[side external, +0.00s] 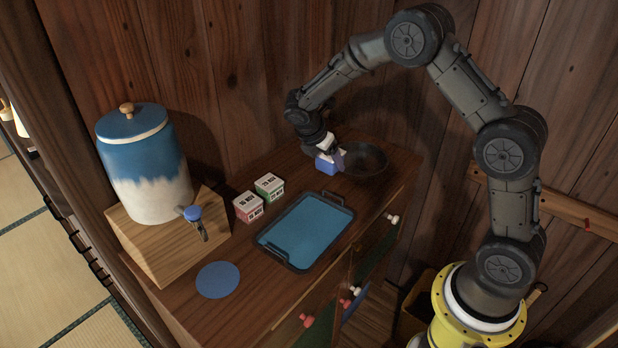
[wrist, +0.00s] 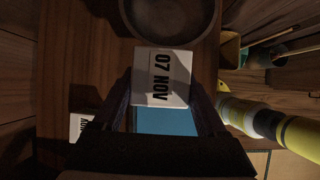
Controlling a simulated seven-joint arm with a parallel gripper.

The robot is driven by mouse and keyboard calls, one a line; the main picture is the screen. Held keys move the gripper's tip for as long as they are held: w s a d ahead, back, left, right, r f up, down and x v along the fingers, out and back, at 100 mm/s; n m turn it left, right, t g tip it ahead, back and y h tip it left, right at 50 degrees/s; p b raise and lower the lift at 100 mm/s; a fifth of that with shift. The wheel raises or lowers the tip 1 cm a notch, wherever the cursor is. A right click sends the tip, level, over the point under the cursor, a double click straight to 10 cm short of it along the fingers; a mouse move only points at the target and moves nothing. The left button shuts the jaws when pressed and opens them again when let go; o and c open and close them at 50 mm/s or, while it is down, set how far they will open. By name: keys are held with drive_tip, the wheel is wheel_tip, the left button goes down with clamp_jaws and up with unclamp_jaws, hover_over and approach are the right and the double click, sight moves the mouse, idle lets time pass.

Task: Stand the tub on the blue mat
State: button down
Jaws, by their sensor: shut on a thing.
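My gripper (side external: 331,158) is shut on a blue tub (side external: 324,168) with a white lid, at the back of the cabinet top beside the dark bowl. In the wrist view the tub's lid (wrist: 161,78) reads "07 NOV" and sits between the two fingers. I cannot tell whether the tub touches the cabinet top. The round blue mat (side external: 218,280) lies flat and bare at the front left of the cabinet top, and my gripper is far from it.
A dark tray (side external: 264,256) with a blue inside lies between gripper and mat. A pink tub (side external: 248,208) and a green tub (side external: 269,187) stand behind it. A dark bowl (side external: 365,161) is right of my gripper. A blue-white dispenser (side external: 150,175) stands on a wooden block (side external: 165,250) at left.

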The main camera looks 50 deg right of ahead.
hover_over(315, 181)
drive_tip(key=a, duration=0.2)
drive_tip(key=f, duration=0.6)
drive_tip(key=shift+s+f, duration=0.1)
drive_tip(key=shift+s, duration=0.15)
drive_tip(key=shift+w+d+f, duration=0.15)
drive_tip(key=shift+w+f, duration=0.05)
drive_tip(key=shift+f, duration=0.2)
drive_tip(key=shift+w+f, duration=0.1)
drive_tip(key=shift+f, duration=1.45)
drive_tip(key=shift+f, duration=0.1)
unclamp_jaws()
